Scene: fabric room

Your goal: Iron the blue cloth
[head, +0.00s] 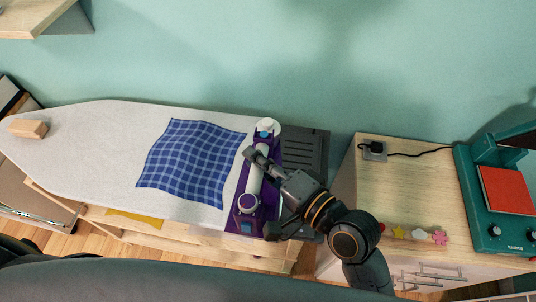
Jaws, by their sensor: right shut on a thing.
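The blue checked cloth (194,163) lies on the white ironing board (100,140), right of its middle. It looks spread out, with wavy edges and slight ripples. A purple and white iron (245,200) is at the board's right end, just right of the cloth and apart from it. My right gripper (260,186) reaches in from the lower right and is shut on the iron, its dark fingers around the white handle. The fingers and arm hide part of the iron. My left gripper is not in view.
A wooden block (28,129) sits at the board's far left. A dark slatted rest (306,150) is right of the iron. A wooden cabinet (400,190) to the right bears a plugged-in socket (374,150), small ornaments (419,234) and a teal machine (488,222). The board's left half is mostly clear.

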